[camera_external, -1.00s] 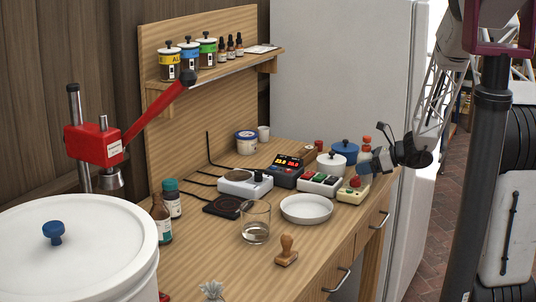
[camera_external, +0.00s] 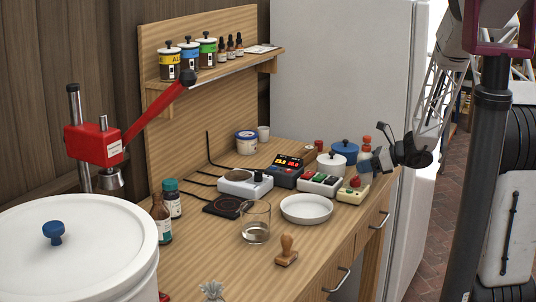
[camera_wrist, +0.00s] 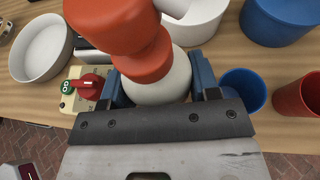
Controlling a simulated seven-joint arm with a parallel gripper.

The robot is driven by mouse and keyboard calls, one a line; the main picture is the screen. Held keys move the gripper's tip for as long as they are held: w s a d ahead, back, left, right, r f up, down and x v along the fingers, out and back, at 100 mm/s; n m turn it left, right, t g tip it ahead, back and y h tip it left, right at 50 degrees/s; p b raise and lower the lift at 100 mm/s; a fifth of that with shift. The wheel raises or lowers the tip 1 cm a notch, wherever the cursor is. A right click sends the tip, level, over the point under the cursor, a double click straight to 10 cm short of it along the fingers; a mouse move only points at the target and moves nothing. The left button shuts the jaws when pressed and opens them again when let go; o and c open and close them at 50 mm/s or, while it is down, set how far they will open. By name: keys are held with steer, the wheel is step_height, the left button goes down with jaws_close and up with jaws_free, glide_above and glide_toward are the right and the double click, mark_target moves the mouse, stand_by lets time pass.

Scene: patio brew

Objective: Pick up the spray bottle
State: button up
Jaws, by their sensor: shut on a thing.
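The spray bottle (camera_external: 365,153) has an orange-red top and a pale body, and stands near the right end of the workbench. In the wrist view the orange-red head of the spray bottle (camera_wrist: 140,50) is close to the camera, with its white body below. My gripper (camera_wrist: 160,82) has one blue finger on each side of the white body and is shut on it. In the external view my gripper (camera_external: 376,160) reaches the bottle from the right. The bottle's base is hidden, so I cannot tell whether it touches the bench.
A blue pot (camera_external: 345,151) and a white pot (camera_external: 331,165) stand close by. A control box with a red knob (camera_wrist: 85,88) sits left of the bottle in the wrist view; a blue cup (camera_wrist: 243,88) and a red cup (camera_wrist: 298,97) stand right. The bench's front edge is near.

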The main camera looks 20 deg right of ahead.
mark_target(372, 151)
steer(key=shift+r, duration=0.2)
steer(key=shift+r, duration=1.35)
steer(key=shift+s+r, duration=0.25)
steer(key=shift+r, duration=0.05)
steer(key=s+r, duration=0.1)
steer(key=s, duration=1.4)
steer(key=shift+s+a+r, duration=0.15)
steer(key=shift+s+a, duration=0.1)
steer(key=shift+a, duration=0.15)
